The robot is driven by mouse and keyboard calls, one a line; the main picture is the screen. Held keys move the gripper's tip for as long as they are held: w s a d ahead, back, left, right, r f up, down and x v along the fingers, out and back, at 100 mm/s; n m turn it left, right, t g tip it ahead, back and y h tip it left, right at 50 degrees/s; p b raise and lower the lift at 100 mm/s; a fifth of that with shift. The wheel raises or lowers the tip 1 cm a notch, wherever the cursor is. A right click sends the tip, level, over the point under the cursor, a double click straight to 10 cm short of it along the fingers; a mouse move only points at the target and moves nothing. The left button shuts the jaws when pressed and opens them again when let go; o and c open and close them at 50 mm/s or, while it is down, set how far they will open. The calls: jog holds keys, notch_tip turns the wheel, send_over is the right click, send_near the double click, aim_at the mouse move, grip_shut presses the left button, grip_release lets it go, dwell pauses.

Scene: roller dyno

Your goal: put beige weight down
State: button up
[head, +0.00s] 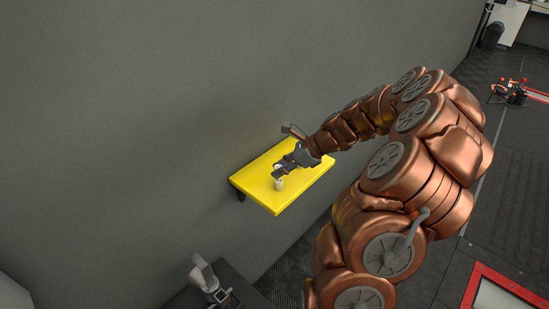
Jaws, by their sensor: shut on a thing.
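The beige weight (279,185) is a small pale upright piece at the tip of my gripper (279,173). It is over the yellow shelf (272,202) on the grey wall. My gripper reaches in from the right and is shut on the weight's upper part. The weight's base looks at or just above the shelf top; I cannot tell whether it touches.
The shelf is small, with bare yellow surface around the weight. The grey wall (130,110) runs close behind it. A dark stand with a metal item (207,279) is at the lower left. A red-framed floor panel (505,290) lies at the lower right.

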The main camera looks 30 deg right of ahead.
jog(key=p, duration=0.2)
send_over(266, 166)
jog(key=s+d, duration=0.2)
jog(key=shift+a+f, duration=0.1)
jog(key=shift+f, duration=0.3)
jog(key=shift+f+p, duration=0.85)
jog(key=shift+f, duration=0.95)
jog(key=shift+f, duration=0.2)
jog(key=o, duration=0.8)
jog(key=shift+r, duration=0.15)
